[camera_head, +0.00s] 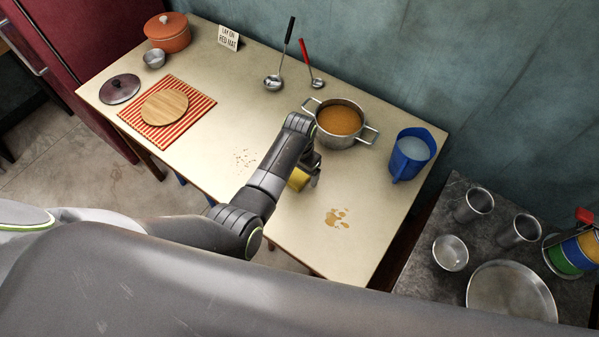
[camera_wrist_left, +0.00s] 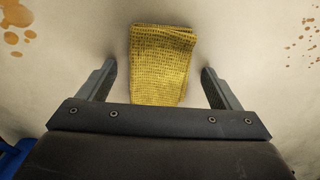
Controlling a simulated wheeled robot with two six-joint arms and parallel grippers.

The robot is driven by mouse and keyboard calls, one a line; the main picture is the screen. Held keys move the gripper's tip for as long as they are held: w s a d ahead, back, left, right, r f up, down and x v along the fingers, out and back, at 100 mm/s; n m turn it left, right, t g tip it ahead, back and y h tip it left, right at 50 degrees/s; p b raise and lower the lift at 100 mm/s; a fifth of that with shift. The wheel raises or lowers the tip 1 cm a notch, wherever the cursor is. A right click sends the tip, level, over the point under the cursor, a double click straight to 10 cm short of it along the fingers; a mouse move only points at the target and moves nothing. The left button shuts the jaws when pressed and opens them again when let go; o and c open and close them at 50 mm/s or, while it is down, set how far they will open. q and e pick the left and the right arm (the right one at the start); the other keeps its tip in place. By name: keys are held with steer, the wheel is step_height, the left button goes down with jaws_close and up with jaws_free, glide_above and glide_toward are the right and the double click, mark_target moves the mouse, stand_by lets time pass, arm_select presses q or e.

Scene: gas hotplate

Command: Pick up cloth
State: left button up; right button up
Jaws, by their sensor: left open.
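The yellow woven cloth (camera_wrist_left: 162,65) lies flat on the table between the two fingers of my left gripper (camera_wrist_left: 160,82) in the left wrist view. The fingers are spread apart, one on each side of it, and I see no contact with it. In the head view the cloth (camera_head: 298,179) shows only in part, beside my left gripper (camera_head: 315,180); my arm hides the rest. My right gripper is not in view.
A pot of orange soup (camera_head: 340,120) and a blue jug (camera_head: 411,155) stand close behind and to the right. Brown spill stains (camera_head: 337,217) lie in front. Two ladles (camera_head: 273,82) lie behind. A red striped mat (camera_head: 135,127) with a wooden board is at left.

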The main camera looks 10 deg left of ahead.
arm_select(q)
steer(key=shift+c, duration=0.2)
steer(key=c, duration=1)
steer(key=shift+r, duration=0.1)
step_height(320, 180, up, 10)
